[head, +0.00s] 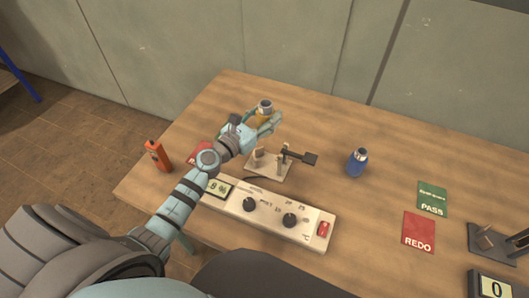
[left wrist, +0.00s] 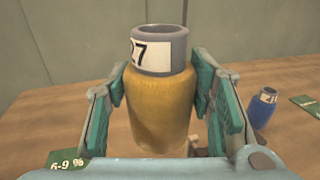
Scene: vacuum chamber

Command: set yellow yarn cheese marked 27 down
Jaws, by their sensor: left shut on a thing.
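The yellow yarn cheese (left wrist: 160,110) has a grey top tube with a white label, on which a 7 and part of another digit show. My left gripper (left wrist: 162,88) is shut on it, one finger on each side, and the cheese looks upright. In the head view the left gripper (head: 262,122) holds the cheese (head: 264,116) over the far left part of the table. I cannot tell whether its base touches the table. My right gripper is not in view.
A lever fixture (head: 283,162) and a control box (head: 262,213) stand nearer on the wooden table (head: 340,123). A blue yarn cheese (head: 357,163) stands right. Green PASS (head: 432,200) and red REDO (head: 418,233) mats lie farther right. An orange tool (head: 157,154) is at the left edge.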

